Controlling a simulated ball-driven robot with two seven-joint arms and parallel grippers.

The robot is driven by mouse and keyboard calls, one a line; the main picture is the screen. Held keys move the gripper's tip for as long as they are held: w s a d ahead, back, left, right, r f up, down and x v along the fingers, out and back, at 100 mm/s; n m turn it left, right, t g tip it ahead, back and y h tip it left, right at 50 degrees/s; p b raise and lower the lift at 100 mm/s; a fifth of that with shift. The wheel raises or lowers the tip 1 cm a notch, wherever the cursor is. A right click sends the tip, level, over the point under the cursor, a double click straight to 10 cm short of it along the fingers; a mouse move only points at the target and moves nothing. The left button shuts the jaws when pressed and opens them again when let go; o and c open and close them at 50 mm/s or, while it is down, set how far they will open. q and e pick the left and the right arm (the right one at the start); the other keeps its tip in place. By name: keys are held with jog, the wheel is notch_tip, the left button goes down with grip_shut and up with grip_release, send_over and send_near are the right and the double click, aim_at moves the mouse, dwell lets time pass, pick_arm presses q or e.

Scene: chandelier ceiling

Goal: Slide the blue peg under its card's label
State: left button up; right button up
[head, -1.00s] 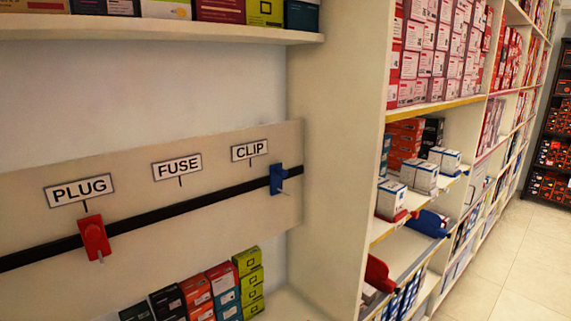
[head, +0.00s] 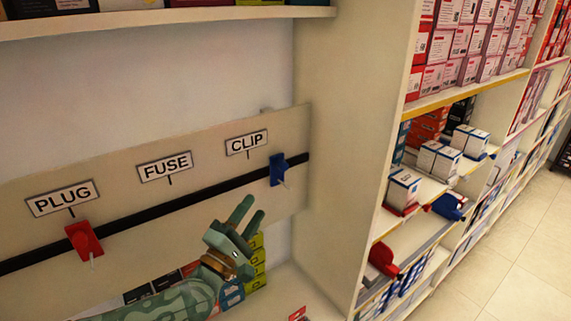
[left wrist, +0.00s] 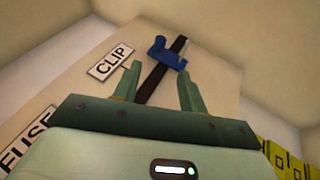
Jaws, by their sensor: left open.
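The blue peg (head: 278,168) sits on the black rail (head: 185,213) near its right end, right of the CLIP label (head: 247,143) and a little below it. The FUSE label (head: 165,167) and PLUG label (head: 63,199) are further left. My left gripper (head: 250,208) is open and empty, below and left of the peg in the head view. In the left wrist view the blue peg (left wrist: 168,52) shows just beyond the open fingertips (left wrist: 158,73), apart from them. My right gripper is out of view.
A red peg (head: 84,242) sits on the rail below PLUG. A vertical shelf wall (head: 345,150) closes off the right end of the board. Small boxes (head: 250,275) stand below the board, partly hidden by my arm. An upper shelf (head: 170,20) overhangs.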

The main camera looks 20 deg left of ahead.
aim_at(281, 169)
pick_arm(q)
jog(key=p+x, duration=0.1)
jog(key=x, duration=1.2)
jog(key=shift+w+d, duration=0.1)
jog(key=shift+w, duration=0.1)
jog(key=shift+w+d+r, duration=0.1)
jog(key=shift+w+r, duration=0.05)
jog(key=shift+w, duration=0.3)
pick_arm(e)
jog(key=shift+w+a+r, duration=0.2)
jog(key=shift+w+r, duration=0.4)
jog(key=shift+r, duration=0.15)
pick_arm(q)
grip_shut()
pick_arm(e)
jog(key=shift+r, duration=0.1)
